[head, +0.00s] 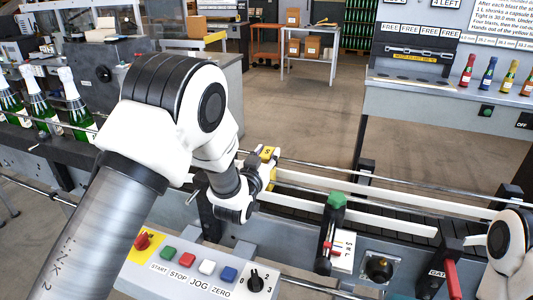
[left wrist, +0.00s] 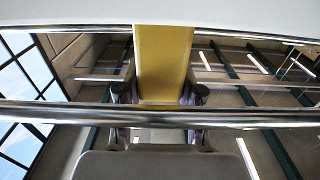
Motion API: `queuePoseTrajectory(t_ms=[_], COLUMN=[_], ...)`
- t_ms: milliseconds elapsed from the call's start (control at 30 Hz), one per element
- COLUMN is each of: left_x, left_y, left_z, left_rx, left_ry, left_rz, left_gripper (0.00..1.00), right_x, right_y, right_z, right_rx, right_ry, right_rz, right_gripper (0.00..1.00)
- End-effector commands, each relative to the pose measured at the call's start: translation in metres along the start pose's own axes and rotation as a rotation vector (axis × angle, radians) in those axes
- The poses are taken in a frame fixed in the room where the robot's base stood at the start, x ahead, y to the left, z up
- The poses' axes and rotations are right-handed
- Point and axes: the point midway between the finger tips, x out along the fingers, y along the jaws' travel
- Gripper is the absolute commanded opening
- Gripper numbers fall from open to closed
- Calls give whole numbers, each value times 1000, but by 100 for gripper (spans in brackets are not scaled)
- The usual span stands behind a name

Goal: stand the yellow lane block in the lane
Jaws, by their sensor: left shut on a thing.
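The yellow lane block (head: 267,153) shows at the lane, its top with a dark mark, partly hidden by my left arm. In the left wrist view the yellow block (left wrist: 163,60) stands between the two fingers of my left gripper (left wrist: 160,92). My left gripper (head: 262,176) is shut on it. The lane (head: 400,212) is a dark conveyor belt between white guide rails and thin metal rods. In the left wrist view a metal rod crosses in front of the block's lower end. Whether the block touches the belt cannot be told. My right gripper is out of view.
A control panel (head: 195,268) with coloured buttons stands in front of the lane. A green-topped post (head: 335,215) and a gate with a red handle (head: 450,278) stand along its near side. Green bottles (head: 40,105) stand at the left. The belt right of the block looks clear.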

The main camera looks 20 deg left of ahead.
Motion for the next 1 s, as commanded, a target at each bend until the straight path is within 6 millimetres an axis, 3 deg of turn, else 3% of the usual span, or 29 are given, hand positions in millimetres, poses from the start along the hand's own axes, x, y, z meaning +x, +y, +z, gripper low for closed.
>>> queuePoseTrajectory(t_ms=[833, 867, 900, 933, 1000], left_x=[0, 0, 0, 0, 0], left_y=[0, 0, 0, 0, 0], left_z=[11, 10, 10, 10, 10], left_rx=[0, 0, 0, 0, 0], left_ry=[2, 2, 2, 1, 1], left_rz=[0, 0, 0, 0, 0], left_gripper=[0, 47, 61, 66, 66], right_x=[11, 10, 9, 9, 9], right_y=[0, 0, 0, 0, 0], right_z=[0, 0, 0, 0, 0], right_rx=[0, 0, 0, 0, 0], right_ry=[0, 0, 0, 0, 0], right_rz=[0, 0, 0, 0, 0], right_gripper=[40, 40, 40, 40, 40])
